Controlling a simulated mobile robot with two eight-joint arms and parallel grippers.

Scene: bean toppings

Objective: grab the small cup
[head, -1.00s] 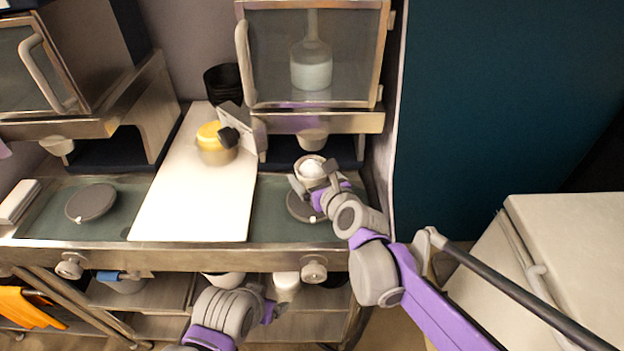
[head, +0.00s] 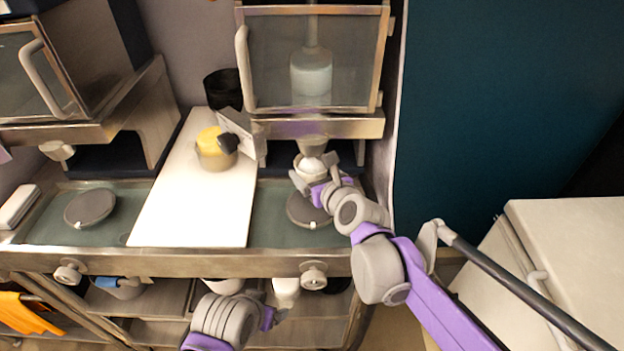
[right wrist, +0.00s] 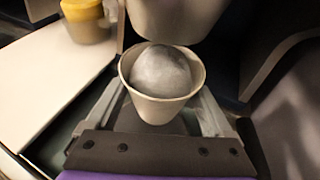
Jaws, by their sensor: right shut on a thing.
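The small cup (right wrist: 160,109) is pale and holds a rounded grey-white lump (right wrist: 161,72). My right gripper (head: 316,178) is shut on the cup, with a finger on each side of it in the right wrist view. The cup is upright below the spout of the right dispenser (head: 311,147), above the right round burner. In the head view the cup is mostly hidden by the gripper. My left gripper (head: 268,315) is low in front of the counter, near a white container on the lower shelf; its fingers are too unclear to read.
A white board (head: 192,205) lies on the counter, with a pot of yellow contents (head: 215,150) at its back. A round dark burner (head: 90,207) is at left. The dispenser with a glass front (head: 313,60) stands above the right cup. A pale cabinet (head: 570,240) is at right.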

